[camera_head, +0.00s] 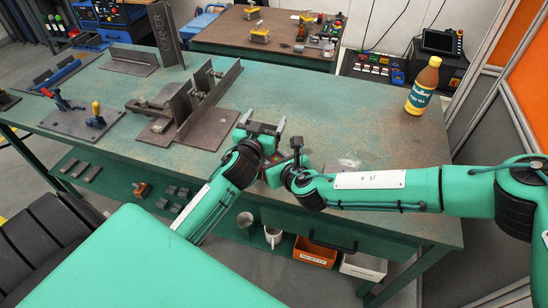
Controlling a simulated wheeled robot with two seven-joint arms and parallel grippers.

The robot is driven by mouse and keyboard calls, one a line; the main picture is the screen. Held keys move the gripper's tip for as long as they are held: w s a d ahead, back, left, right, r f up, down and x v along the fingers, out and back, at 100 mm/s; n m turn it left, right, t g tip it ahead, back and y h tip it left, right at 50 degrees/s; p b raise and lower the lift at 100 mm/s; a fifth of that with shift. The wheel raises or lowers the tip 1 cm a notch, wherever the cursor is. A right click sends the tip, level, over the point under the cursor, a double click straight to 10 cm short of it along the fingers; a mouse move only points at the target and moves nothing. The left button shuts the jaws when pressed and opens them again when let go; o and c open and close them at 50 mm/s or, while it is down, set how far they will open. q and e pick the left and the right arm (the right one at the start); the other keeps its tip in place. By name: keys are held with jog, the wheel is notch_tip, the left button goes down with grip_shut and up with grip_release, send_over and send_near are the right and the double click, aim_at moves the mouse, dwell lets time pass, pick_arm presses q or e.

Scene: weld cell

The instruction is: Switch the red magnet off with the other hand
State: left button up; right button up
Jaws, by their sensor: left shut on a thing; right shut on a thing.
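My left gripper (262,124) is above the middle of the green bench (340,120), its two pale fingertips pointing away from me. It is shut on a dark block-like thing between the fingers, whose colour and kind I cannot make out. My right gripper (284,160) is just below and to the right, close to the left one. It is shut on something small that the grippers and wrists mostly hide. A red magnet cannot be told apart clearly in this view, nor can its switch.
Left of my grippers stands a steel fixture (205,105) with upright plates. Further left, a plate (80,122) carries small coloured clamps. An orange bottle (424,86) stands at the right rear. The bench between fixture and bottle is mostly clear. Bins (315,252) sit below.

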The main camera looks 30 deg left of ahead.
dwell(0.3)
jog(key=o, duration=0.7)
jog(key=v, duration=1.2)
